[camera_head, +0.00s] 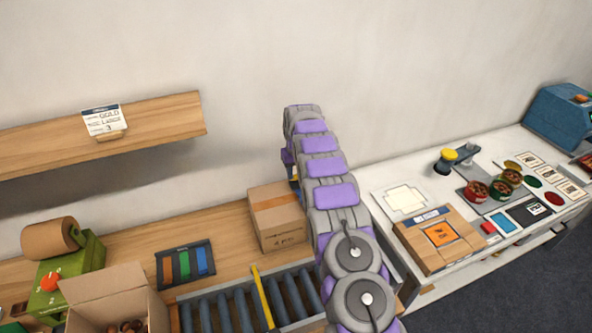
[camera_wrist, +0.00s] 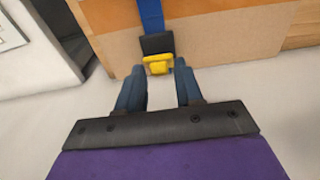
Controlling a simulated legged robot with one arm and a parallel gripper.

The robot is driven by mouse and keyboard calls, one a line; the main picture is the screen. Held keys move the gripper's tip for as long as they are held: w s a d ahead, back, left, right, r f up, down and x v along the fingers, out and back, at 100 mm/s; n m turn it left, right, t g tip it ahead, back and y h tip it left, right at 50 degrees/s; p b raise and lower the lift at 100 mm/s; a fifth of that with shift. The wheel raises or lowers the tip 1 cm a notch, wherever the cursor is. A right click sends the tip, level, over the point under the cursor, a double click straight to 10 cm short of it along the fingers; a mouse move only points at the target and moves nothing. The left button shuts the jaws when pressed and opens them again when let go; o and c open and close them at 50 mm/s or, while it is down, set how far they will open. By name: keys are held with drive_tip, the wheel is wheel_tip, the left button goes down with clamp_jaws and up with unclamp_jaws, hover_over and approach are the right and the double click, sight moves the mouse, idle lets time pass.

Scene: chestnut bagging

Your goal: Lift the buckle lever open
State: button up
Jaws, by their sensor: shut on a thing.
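In the wrist view, a yellow buckle lever (camera_wrist: 158,66) sits at the lower end of a black buckle body (camera_wrist: 157,44). A blue strap (camera_wrist: 151,14) runs up from the buckle over a brown box-like surface (camera_wrist: 215,38). My gripper (camera_wrist: 159,72) has its two dark blue fingers on either side of the yellow lever and is shut on it. The lever's exact angle to the buckle body is hard to tell. In the head view, my purple and grey arm reaches toward the wall; the gripper and buckle are hidden there.
A closed carton (camera_head: 278,217) stands close left of my arm, behind a roller conveyor (camera_head: 237,304). An open carton (camera_head: 101,282) and green tape machine (camera_head: 70,281) are left. A wooden shelf (camera_head: 165,118) juts above. A white counter (camera_head: 455,270) with a wooden device (camera_head: 440,238) is right.

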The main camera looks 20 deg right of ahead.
drive_tip(key=shift+w+p, duration=0.1)
drive_tip(key=shift+p, duration=0.25)
drive_tip(key=o, duration=0.8)
drive_tip(key=r+p, duration=0.3)
drive_tip(key=r, duration=0.5)
drive_tip(key=r+p, duration=0.4)
drive_tip(key=r, duration=0.5)
drive_tip(key=shift+s+d+r, duration=0.1)
drive_tip(key=shift+s+r, duration=0.05)
drive_tip(key=shift+s, duration=0.05)
